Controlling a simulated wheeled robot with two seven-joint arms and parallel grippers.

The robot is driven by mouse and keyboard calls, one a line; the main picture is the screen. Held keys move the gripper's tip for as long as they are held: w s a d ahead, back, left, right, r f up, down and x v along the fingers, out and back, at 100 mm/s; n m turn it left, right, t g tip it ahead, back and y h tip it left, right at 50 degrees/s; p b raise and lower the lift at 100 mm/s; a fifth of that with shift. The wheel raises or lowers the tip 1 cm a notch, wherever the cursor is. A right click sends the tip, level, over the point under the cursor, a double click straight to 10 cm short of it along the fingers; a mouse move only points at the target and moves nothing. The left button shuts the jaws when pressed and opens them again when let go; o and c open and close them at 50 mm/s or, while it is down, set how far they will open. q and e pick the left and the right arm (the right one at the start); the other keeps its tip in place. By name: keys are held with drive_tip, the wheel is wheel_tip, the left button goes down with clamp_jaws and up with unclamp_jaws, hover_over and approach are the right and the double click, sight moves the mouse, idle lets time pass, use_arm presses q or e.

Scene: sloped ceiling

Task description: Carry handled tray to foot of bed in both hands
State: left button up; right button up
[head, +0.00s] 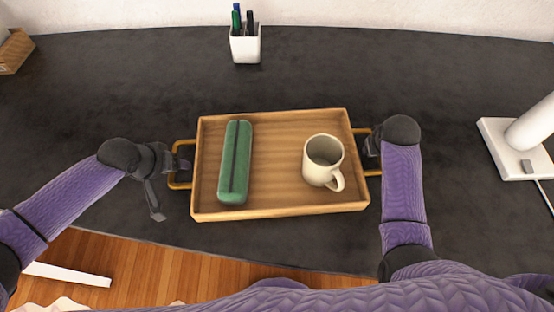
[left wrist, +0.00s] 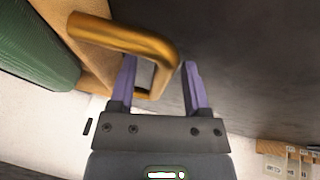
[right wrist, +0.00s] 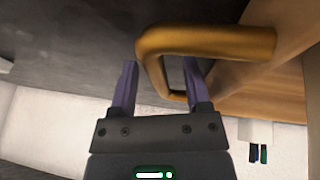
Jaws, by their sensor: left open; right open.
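The wooden tray (head: 279,210) lies flat on the dark desk with a brass-coloured handle at each short end. A green pencil case (head: 235,162) and a cream mug (head: 322,161) are in it. My left gripper (head: 182,165) is open at the left handle (head: 172,180); in the left wrist view, one side of that handle (left wrist: 130,38) lies between the two purple fingers. My right gripper (head: 371,150) is open at the right handle (head: 374,173); in the right wrist view, that handle (right wrist: 205,40) reaches between its fingers. Neither gripper is closed on its handle.
A white pen cup (head: 245,44) stands at the back of the dark desk (head: 140,75). A white lamp base (head: 515,150) is at the right, and a wooden box (head: 14,50) at the far left. Wooden floor (head: 170,275) shows beyond the desk's near edge.

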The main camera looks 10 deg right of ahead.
use_arm(q)
clamp_jaws()
use_arm(e)
clamp_jaws()
drive_tip(key=shift+r, duration=0.1)
idle(1.0)
